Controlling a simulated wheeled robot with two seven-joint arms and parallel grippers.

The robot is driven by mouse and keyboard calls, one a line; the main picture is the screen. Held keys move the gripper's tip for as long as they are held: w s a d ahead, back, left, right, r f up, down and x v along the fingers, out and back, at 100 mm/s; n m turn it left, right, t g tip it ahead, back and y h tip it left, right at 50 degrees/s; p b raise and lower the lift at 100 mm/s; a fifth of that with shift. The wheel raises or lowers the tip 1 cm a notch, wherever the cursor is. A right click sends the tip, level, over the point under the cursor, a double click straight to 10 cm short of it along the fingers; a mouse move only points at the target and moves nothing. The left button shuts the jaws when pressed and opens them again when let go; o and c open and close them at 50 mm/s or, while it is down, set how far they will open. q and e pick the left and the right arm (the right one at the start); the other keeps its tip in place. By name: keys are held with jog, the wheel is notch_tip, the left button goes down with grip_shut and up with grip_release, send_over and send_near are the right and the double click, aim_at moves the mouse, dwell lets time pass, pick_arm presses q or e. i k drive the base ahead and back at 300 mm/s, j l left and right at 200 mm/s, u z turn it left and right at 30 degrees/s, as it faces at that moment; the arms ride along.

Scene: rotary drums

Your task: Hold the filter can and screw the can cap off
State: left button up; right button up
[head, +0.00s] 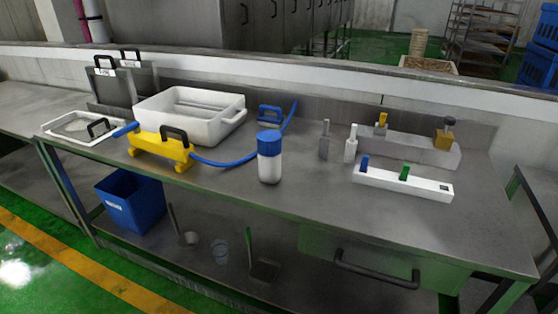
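The filter can (269,165) is a white cylinder standing upright near the front middle of the steel table. Its blue can cap (269,140) sits on top of it. Nothing touches the can or the cap. Neither of my grippers shows in the head view.
Left of the can are a yellow block (160,148) with a blue hose (225,163) and a white tub (195,110). Right are two small bottles (350,147) and a white rack (403,184). The front right tabletop is clear; a drawer handle (375,272) juts below.

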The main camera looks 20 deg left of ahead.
aim_at(270, 169)
jog(key=k+j, duration=0.1)
jog(key=j, duration=0.35)
jog(key=k+j, duration=0.1)
jog(key=j, duration=0.3)
jog(key=k+j, duration=0.1)
jog(key=j, duration=0.35)
jog(key=k+j, duration=0.1)
jog(key=j, duration=0.3)
